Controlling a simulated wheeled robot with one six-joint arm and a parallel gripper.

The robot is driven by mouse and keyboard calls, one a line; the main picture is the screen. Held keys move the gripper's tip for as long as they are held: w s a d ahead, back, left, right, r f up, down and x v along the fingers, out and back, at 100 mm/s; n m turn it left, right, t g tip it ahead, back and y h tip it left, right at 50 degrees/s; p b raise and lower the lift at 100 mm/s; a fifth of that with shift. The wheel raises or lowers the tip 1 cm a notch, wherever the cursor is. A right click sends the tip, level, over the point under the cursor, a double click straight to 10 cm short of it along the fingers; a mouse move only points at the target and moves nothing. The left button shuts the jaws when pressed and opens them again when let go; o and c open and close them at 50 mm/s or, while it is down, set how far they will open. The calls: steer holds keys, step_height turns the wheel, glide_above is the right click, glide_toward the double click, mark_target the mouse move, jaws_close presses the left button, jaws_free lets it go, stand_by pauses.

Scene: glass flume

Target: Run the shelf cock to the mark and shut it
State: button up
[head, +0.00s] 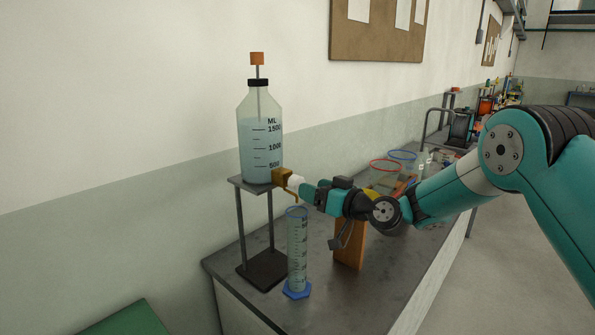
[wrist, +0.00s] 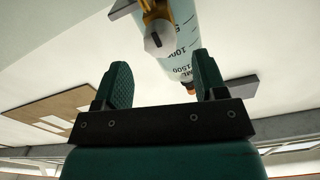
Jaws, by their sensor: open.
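The clear bottle (head: 260,135) of pale blue liquid stands on a raised grey shelf stand (head: 248,186). Its brass cock (head: 281,176) sticks out low on the right side, with a pale handle partly hidden by my gripper. A graduated cylinder (head: 297,250) with a blue foot stands on the bench below the cock; its liquid level and any mark are too small to tell. My gripper (head: 304,190) is open at the cock. In the wrist view the cock (wrist: 157,24) shows beyond and between the spread fingers (wrist: 161,64), with nothing gripped; contact cannot be told.
An orange-brown block (head: 350,244) stands on the bench (head: 385,270) right of the cylinder, under my wrist. Red (head: 385,165) and blue (head: 403,155) rings and other glassware lie further back. The bench front is clear.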

mark_target(297, 183)
steer(key=p+x, duration=0.2)
steer(key=x, duration=0.4)
steer(key=shift+w+a, duration=0.1)
steer(key=shift+a, duration=0.05)
steer(key=c, duration=0.9)
